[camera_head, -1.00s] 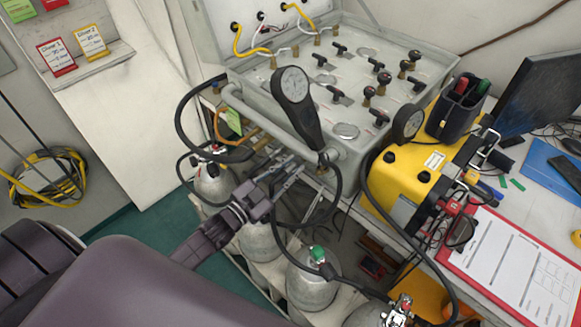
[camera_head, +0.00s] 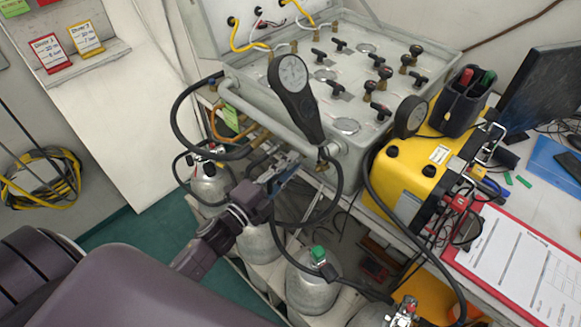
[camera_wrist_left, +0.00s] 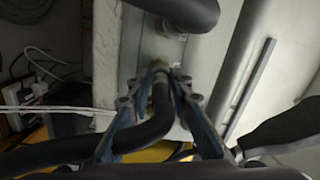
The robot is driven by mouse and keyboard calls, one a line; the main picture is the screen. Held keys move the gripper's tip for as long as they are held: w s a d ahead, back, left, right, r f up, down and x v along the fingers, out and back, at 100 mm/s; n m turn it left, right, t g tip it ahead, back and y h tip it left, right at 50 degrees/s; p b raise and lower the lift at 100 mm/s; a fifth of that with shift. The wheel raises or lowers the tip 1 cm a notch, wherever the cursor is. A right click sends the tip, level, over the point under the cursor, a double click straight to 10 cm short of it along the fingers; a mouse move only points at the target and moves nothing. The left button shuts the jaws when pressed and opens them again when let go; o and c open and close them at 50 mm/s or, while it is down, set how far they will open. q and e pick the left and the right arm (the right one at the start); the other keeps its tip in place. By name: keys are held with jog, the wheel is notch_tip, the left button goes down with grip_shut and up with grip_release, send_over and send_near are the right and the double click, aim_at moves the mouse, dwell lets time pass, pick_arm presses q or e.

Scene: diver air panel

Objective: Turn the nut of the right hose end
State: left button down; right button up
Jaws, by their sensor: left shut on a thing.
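My left gripper (camera_head: 287,168) is in front of the grey air panel (camera_head: 355,75), below its front bar. The left wrist view shows its two fingers (camera_wrist_left: 158,74) on either side of a hose end with a brass-coloured nut (camera_wrist_left: 159,66). The fingers are shut on this nut at the panel's pale face. A dark hose (camera_wrist_left: 155,115) bends from the nut back between the fingers. In the head view the gripped nut is hidden by the gripper and nearby hoses. My right gripper is not in view.
A black pressure gauge (camera_head: 293,82) stands just above the gripper. Grey cylinders (camera_head: 311,285) stand below, with black hoses looping around my arm. A yellow case (camera_head: 415,165) and a clipboard (camera_head: 520,262) lie to the right.

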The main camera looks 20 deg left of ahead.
pick_arm(q)
jog(key=shift+s+f+m+b, duration=0.15)
jog(key=shift+f+m+b, duration=0.35)
jog(key=shift+m, duration=0.5)
jog(key=c, duration=1.9)
grip_release()
jog(key=shift+s+r, duration=0.1)
jog(key=shift+o, duration=0.8)
jog(key=shift+r, duration=0.2)
jog(key=v, duration=1.2)
